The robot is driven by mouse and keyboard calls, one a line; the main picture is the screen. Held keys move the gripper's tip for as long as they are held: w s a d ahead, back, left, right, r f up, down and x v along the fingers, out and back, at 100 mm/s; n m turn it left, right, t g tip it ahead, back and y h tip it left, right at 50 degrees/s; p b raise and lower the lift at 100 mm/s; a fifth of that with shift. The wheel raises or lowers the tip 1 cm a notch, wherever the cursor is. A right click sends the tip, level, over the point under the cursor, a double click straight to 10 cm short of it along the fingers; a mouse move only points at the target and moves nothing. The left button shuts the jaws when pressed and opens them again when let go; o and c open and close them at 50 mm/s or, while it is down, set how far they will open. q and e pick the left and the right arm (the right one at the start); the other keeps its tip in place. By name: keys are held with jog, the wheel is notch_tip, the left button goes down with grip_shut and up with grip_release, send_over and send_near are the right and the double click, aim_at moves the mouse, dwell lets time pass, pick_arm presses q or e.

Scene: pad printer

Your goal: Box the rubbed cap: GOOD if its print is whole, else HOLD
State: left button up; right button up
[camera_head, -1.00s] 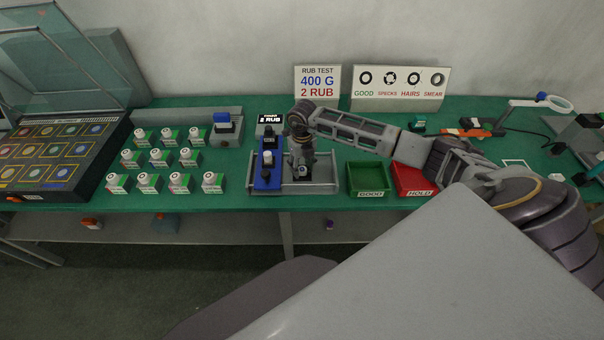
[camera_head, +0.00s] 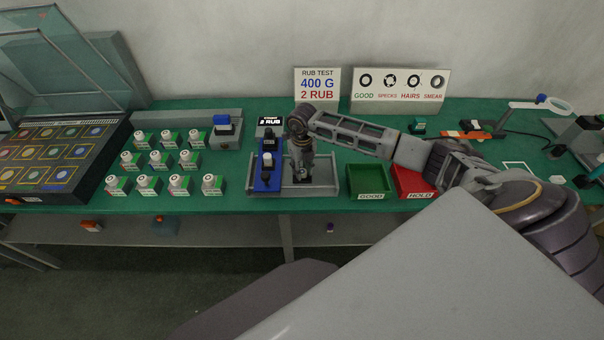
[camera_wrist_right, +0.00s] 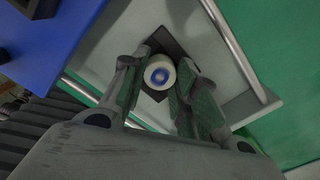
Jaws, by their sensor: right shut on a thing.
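The cap (camera_wrist_right: 160,74) is white with a blue ring print on its top, seen in the right wrist view. The print is too small to judge for fine flaws. My right gripper (camera_wrist_right: 156,88) is shut on the cap, a finger on each side, over a dark square pad of the rub tester (camera_head: 325,188). I cannot tell whether the cap touches the pad. In the head view my right gripper (camera_head: 302,178) points down and mostly hides the cap. The green GOOD box (camera_head: 370,195) and red HOLD box (camera_head: 420,195) stand right of the tester. My left gripper is not in view.
The tester's blue block (camera_head: 268,183) stands just left of my right gripper. Several capped cartons (camera_head: 148,182) stand further left. A sign with sample rings (camera_head: 400,88) stands behind the boxes. My right forearm reaches over the bench behind the boxes.

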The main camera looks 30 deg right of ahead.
aim_at(302, 171)
grip_shut()
jog(key=shift+r, duration=0.15)
jog(key=shift+r+p, duration=2.1)
jog(key=shift+r, duration=1.3)
